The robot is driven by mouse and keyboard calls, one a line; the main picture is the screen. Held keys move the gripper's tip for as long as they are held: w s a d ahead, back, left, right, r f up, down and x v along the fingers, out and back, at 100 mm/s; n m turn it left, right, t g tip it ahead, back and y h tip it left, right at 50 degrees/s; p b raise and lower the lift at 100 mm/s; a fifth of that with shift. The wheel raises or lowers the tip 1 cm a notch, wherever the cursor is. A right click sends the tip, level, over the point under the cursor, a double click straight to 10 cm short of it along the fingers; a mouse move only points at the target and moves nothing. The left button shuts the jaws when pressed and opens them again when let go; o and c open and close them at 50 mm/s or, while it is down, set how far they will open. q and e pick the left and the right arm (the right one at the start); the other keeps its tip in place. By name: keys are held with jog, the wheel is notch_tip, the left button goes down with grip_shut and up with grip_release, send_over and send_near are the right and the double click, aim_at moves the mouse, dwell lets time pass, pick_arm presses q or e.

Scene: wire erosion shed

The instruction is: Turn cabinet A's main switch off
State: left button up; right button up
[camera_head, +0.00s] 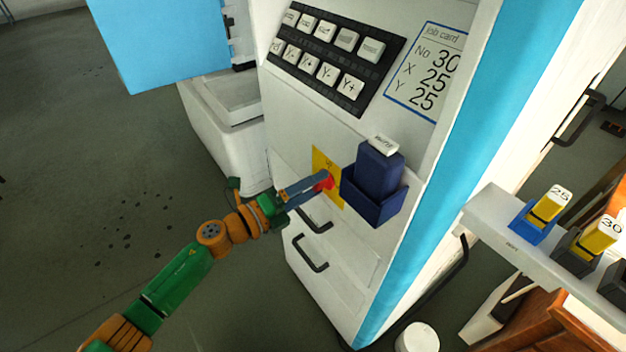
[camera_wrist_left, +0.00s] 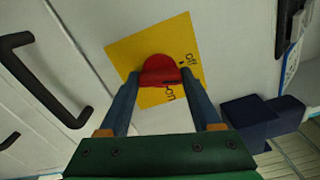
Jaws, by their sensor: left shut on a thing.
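The red main switch (camera_wrist_left: 160,70) sits on a yellow plate on the white cabinet front. In the head view the red switch (camera_head: 325,183) shows at the tip of my left gripper (camera_head: 318,184). The yellow plate (camera_wrist_left: 120,50) carries the marks "off" and "on", both partly covered or at an angle. In the wrist view the fingers of my left gripper (camera_wrist_left: 160,92) stand on both sides of the red knob and are shut on it. My right gripper is not in view.
A dark blue holder (camera_head: 374,205) with a block in it juts out right of the switch. Drawer handles (camera_head: 310,254) lie below. A keypad (camera_head: 335,50) and job card (camera_head: 428,75) are above. A shelf (camera_head: 490,215) with yellow blocks stands right.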

pick_arm(q)
jog(key=shift+n+p, duration=0.65)
jog(key=shift+n, duration=0.85)
jog(key=o, duration=1.4)
jog(key=v, duration=0.7)
